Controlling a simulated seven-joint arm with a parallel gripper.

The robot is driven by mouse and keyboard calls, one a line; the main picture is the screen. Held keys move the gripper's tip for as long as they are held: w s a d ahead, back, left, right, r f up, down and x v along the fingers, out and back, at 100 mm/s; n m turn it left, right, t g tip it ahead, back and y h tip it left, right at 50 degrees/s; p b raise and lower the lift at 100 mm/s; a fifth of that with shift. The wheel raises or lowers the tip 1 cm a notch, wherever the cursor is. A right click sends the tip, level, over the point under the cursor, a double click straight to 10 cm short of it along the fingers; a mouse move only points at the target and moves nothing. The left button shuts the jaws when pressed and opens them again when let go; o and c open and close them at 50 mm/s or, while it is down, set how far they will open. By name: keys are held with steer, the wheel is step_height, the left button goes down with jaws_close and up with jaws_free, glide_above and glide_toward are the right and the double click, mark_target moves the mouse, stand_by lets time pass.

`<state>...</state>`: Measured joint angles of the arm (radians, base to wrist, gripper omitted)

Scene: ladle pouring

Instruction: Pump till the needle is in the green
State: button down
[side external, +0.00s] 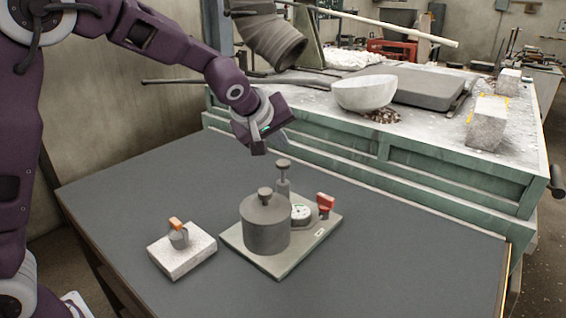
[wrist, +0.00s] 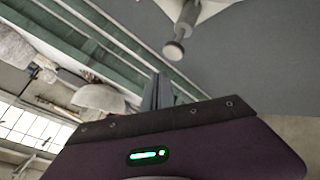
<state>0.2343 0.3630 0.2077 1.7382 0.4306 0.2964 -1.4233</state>
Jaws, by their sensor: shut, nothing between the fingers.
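A grey pump with a round knob (side external: 283,165) on a thin rod stands upright at the back of a flat base plate (side external: 285,268). The knob also shows in the wrist view (wrist: 174,50). In front of the pump on the plate is a grey tank (side external: 265,228) with a knobbed lid. A round white-faced gauge (side external: 300,213) sits beside the tank, partly hidden by it; its needle and green zone are too small to read. A red handle (side external: 326,202) stands at the plate's right. My gripper (side external: 284,142) is shut and empty, above the pump knob and apart from it.
A pale block (side external: 182,262) with a small grey part and orange top (side external: 176,224) sits left of the plate. The dark table (side external: 130,195) is otherwise clear. Behind it stands a green workbench (side external: 400,158) with a white bowl (side external: 365,93).

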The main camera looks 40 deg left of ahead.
mark_target(281, 164)
steer(key=shift+r, duration=1.6)
steer(key=s+a+r+m+g+h, duration=0.1)
steer(key=s+r+m, duration=0.15)
steer(key=s, duration=0.75)
steer(key=s+r+m+g, duration=0.1)
steer(key=s+m, duration=0.2)
steer(key=s, duration=0.8)
steer(key=s+d+f+m, duration=0.1)
steer(key=s+f+m, duration=0.1)
steer(key=s, duration=0.6)
steer(key=s+d+f+m+g+h, duration=0.1)
steer(key=s+f+m, duration=0.2)
steer(key=s, duration=0.5)
steer(key=shift+s+m, duration=0.25)
steer(key=shift+m, duration=0.2)
